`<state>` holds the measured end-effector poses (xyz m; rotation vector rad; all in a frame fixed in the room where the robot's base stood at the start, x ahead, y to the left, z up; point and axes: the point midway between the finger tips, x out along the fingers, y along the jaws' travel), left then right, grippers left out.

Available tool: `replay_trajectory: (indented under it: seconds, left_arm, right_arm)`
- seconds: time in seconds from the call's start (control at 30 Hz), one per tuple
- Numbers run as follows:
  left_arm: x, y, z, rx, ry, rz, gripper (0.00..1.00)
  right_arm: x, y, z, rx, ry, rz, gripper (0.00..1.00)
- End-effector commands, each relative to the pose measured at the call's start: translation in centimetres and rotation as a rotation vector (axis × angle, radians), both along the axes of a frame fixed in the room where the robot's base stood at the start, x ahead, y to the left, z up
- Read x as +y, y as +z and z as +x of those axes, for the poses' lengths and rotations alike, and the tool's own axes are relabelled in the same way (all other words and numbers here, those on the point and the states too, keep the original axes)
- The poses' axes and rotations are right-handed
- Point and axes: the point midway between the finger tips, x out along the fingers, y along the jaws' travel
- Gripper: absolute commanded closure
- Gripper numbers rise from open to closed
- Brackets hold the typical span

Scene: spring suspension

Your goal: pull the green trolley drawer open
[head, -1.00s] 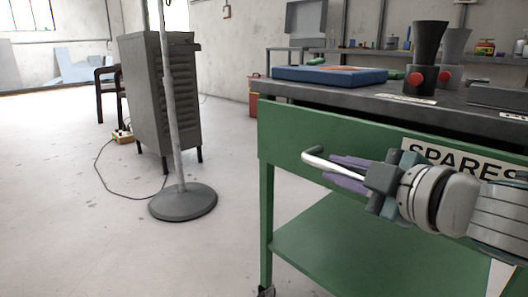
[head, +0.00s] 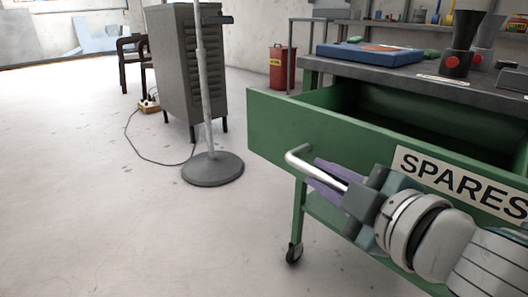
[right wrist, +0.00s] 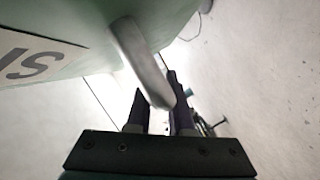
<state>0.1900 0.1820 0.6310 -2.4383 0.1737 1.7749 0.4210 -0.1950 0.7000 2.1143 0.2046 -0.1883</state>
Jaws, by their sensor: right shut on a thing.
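The green trolley drawer (head: 290,124) stands well out from under the grey trolley top (head: 425,82), its dark inside showing. Its front bears a SPARES label (head: 460,184) and a pale bar handle (head: 312,168). My right gripper (head: 330,178) is shut on the handle, its purple fingers on either side of the bar. In the right wrist view the handle (right wrist: 145,62) runs down between the fingers (right wrist: 160,110), with the drawer front (right wrist: 90,20) above. My left gripper is not in view.
On the trolley top are a blue tray (head: 368,54) and a dark funnel-shaped thing with a red knob (head: 458,50). A lamp or pole base (head: 212,168) and a grey drawer cabinet (head: 180,70) stand at left. The floor in front is clear.

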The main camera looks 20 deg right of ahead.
Motion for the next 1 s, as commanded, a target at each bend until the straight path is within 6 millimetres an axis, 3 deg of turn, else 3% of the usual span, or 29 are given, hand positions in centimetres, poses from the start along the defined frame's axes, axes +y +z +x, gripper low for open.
replay_trajectory:
  seconds: [0.17,0.2,0.43,0.77,1.0]
  left_arm:
    - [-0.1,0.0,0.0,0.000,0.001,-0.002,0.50]
    - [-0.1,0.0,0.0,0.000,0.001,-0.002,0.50]
    - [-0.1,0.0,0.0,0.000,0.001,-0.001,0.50]
    - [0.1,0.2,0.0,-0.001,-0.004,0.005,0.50]
    - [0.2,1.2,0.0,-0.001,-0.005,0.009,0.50]
  right_arm:
    - [0.0,0.0,0.0,0.000,0.000,0.000,1.00]
    - [0.0,0.0,0.0,0.000,0.000,0.000,0.77]
    - [-0.1,0.0,0.0,0.000,0.000,0.000,0.51]
    - [-0.1,0.1,-0.3,0.000,0.000,0.001,0.50]
    - [-0.3,0.9,-3.8,0.005,-0.001,0.003,0.50]
